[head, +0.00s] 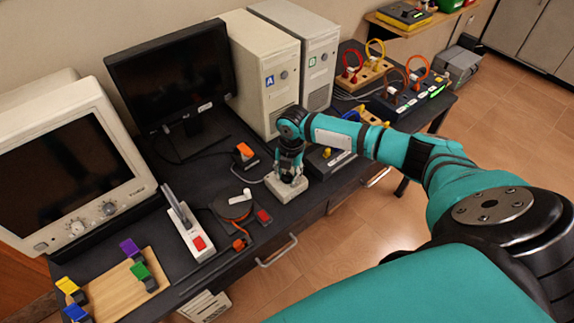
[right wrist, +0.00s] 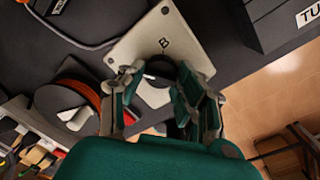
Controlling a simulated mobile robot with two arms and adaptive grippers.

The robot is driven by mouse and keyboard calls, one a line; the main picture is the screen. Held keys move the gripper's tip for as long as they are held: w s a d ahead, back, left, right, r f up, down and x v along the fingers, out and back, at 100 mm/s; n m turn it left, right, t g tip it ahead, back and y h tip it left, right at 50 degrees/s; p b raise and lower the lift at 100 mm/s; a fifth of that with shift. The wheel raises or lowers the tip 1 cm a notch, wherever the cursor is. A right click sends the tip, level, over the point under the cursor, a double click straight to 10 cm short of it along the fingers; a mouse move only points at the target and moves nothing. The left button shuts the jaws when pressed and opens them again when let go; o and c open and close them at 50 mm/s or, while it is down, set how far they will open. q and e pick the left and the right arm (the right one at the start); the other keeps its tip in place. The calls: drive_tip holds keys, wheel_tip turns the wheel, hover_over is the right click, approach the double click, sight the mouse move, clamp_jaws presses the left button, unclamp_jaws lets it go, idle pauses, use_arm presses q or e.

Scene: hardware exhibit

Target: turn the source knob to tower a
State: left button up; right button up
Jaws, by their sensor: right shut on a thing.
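The source knob sits on a small pale switch box (head: 289,188) on the dark desk, in front of the towers. My right gripper (head: 288,174) points down onto it and hides the knob in the head view. In the right wrist view my right gripper (right wrist: 160,84) is shut around the knob, which is mostly hidden between the fingers. The box's pale top (right wrist: 128,50) shows a black B mark beyond the fingers. Which way the knob points I cannot tell. Tower A (head: 254,58) has a blue A label. The other tower (head: 313,45) has a green label. My left gripper is not in view.
A cable reel (head: 231,208) lies left of the box, beside a power strip (head: 186,228). A black monitor (head: 172,72) and an old beige monitor (head: 76,160) stand farther left. A wooden board with coloured clips (head: 115,292) is at the front left.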

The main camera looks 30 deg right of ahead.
sight(290, 175)
drive_tip(key=shift+n, duration=1)
drive_tip(key=o, duration=1.1)
drive_tip(key=shift+o, duration=0.2)
drive_tip(key=shift+r, duration=0.1)
wheel_tip(290, 175, up, 12)
drive_tip(key=shift+s+d, duration=0.3)
drive_tip(key=shift+d, duration=0.1)
